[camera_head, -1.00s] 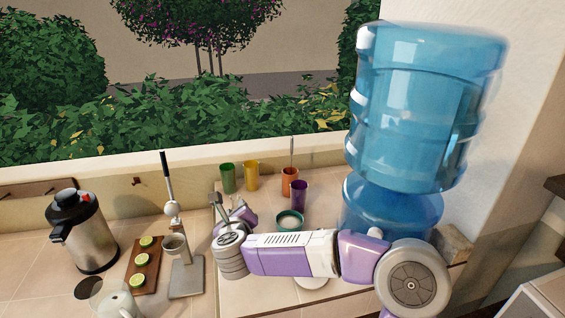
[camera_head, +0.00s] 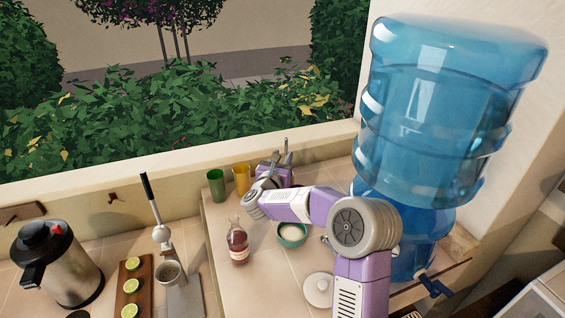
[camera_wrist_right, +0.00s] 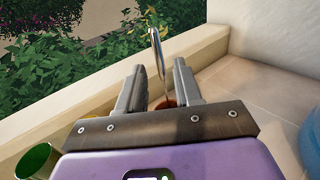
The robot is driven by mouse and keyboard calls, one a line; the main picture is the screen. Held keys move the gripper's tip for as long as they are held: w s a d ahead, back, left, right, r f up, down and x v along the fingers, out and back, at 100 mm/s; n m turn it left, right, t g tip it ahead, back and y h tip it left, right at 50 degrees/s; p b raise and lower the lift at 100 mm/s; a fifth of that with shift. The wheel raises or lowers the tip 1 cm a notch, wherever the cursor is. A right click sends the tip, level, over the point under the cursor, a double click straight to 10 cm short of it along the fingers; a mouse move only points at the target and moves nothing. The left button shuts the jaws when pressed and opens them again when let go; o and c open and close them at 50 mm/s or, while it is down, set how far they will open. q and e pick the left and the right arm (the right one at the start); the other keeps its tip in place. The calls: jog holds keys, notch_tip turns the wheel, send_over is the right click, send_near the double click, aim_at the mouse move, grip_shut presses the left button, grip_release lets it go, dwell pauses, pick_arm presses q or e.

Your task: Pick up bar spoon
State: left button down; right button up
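The bar spoon (camera_wrist_right: 157,52) is a thin metal rod. In the right wrist view it stands up, slightly tilted, out of an orange cup (camera_wrist_right: 165,103), seen between the fingers. My right gripper (camera_wrist_right: 158,75) is open, with one finger on each side of the spoon; I cannot tell whether either touches it. In the head view my right gripper (camera_head: 281,158) is at the back of the counter by the window ledge and hides the orange cup. My left gripper is not in view.
Green (camera_head: 216,186) and yellow (camera_head: 241,179) cups stand left of my gripper. A red bottle (camera_head: 238,246), a green bowl (camera_head: 292,236) and a white lid (camera_head: 318,290) are nearer. The large blue water dispenser (camera_head: 430,120) blocks the right. A citrus press (camera_head: 162,236) stands left.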

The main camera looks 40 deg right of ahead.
aim_at(286, 150)
jog(key=shift+w+d, duration=0.15)
jog(key=shift+d, duration=0.3)
jog(key=p+x, duration=0.1)
jog(key=x, duration=0.2)
jog(key=shift+w+d+f, duration=0.1)
jog(key=shift+w+d, duration=0.05)
jog(key=shift+w, duration=0.25)
jog(key=shift+w+d, duration=0.15)
jog(key=shift+d, duration=0.25)
grip_shut()
